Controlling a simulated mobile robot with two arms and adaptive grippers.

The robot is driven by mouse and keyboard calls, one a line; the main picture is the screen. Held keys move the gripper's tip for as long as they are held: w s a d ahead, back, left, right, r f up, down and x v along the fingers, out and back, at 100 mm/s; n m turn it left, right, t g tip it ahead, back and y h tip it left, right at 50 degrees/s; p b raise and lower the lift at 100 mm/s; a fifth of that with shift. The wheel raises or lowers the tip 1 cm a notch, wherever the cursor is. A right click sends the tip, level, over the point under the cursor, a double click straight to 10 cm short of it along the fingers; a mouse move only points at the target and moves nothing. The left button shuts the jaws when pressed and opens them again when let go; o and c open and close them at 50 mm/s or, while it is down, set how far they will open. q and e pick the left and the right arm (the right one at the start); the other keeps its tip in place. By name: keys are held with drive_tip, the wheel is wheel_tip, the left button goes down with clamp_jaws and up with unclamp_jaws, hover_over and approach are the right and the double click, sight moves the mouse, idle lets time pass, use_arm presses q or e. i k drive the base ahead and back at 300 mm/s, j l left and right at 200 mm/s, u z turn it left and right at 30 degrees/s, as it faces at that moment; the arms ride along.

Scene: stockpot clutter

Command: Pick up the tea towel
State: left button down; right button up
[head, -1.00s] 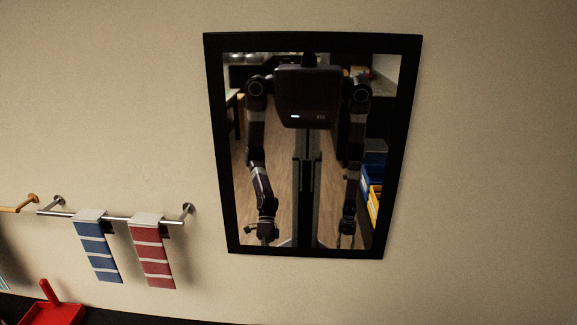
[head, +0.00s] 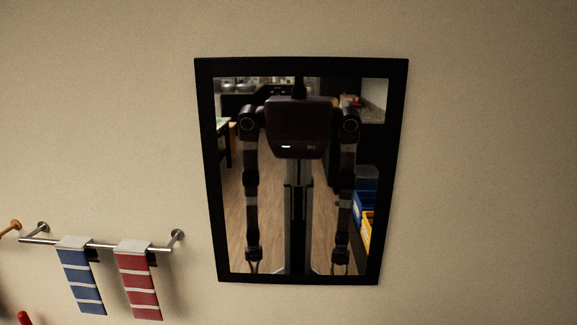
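Two striped tea towels hang side by side over a metal rail on the wall at the lower left of the head view. One is blue and white (head: 81,279); the other is red and white (head: 138,284). I cannot tell which one the task means. Neither of my grippers is directly in the head view. They show only as small, dark reflections at the ends of my hanging arms in the mirror, too small to tell open from shut.
A black-framed mirror (head: 394,160) hangs on the beige wall, right of the metal rail (head: 102,246). A red handle (head: 24,318) shows at the bottom left edge. Blue and yellow bins appear only as reflections. The wall on the right is bare.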

sight(75, 257)
drive_tip(key=u, duration=1.3)
